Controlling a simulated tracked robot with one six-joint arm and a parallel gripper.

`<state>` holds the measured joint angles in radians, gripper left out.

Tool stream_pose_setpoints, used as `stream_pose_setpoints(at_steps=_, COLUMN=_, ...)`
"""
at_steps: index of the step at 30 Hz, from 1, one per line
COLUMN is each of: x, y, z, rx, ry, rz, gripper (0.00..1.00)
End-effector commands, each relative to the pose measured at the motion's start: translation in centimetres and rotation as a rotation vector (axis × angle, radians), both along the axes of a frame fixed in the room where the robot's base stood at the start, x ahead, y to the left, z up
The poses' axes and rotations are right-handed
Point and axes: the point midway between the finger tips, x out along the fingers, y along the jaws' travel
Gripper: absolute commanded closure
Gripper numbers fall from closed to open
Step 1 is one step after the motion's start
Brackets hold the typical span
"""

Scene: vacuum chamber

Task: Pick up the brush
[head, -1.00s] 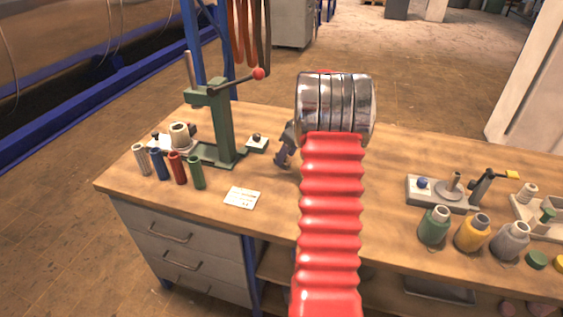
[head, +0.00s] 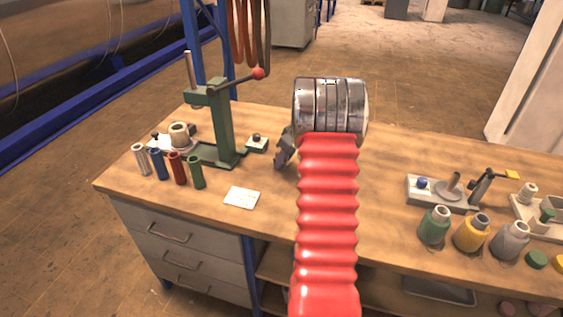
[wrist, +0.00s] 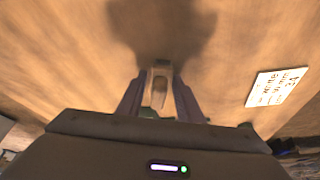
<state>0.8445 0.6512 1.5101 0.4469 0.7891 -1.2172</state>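My gripper (wrist: 160,82) is over the wooden bench top, its two grey-purple fingers apart in the wrist view. A small pale, narrow object (wrist: 158,90), possibly the brush, shows between the fingers. Whether the fingers touch it is unclear. A bit of green shows at its near end. In the head view my gripper (head: 284,152) is mostly hidden behind my red arm and silver wrist joint, to the right of the green press. No brush can be made out in the head view.
The green press (head: 221,125) stands at left, with several coloured cylinders (head: 178,168) before it. A white card (head: 242,197) lies in front of my gripper; it also shows in the wrist view (wrist: 277,87). Bottles (head: 472,233) and a grey fixture (head: 440,193) stand at right.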

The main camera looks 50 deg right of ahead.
Motion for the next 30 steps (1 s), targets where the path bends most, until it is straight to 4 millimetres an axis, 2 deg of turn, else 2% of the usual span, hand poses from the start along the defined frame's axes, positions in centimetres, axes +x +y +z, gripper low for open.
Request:
stream_pose_setpoints(at_steps=1, x=0.0, y=0.0, z=0.0, rx=0.000, ry=0.000, rz=0.000, gripper=0.71)
stream_pose_setpoints(at_steps=14, x=0.0, y=0.0, z=0.0, rx=0.000, ry=0.000, rz=0.000, gripper=1.00)
stream_pose_setpoints(at_steps=23, x=0.0, y=0.0, z=0.4, rx=-0.001, ry=-0.001, rz=0.001, gripper=1.00)
stream_pose_setpoints(at_steps=30, x=0.1, y=0.0, z=3.2, rx=-0.002, ry=-0.003, rz=0.000, gripper=1.00)
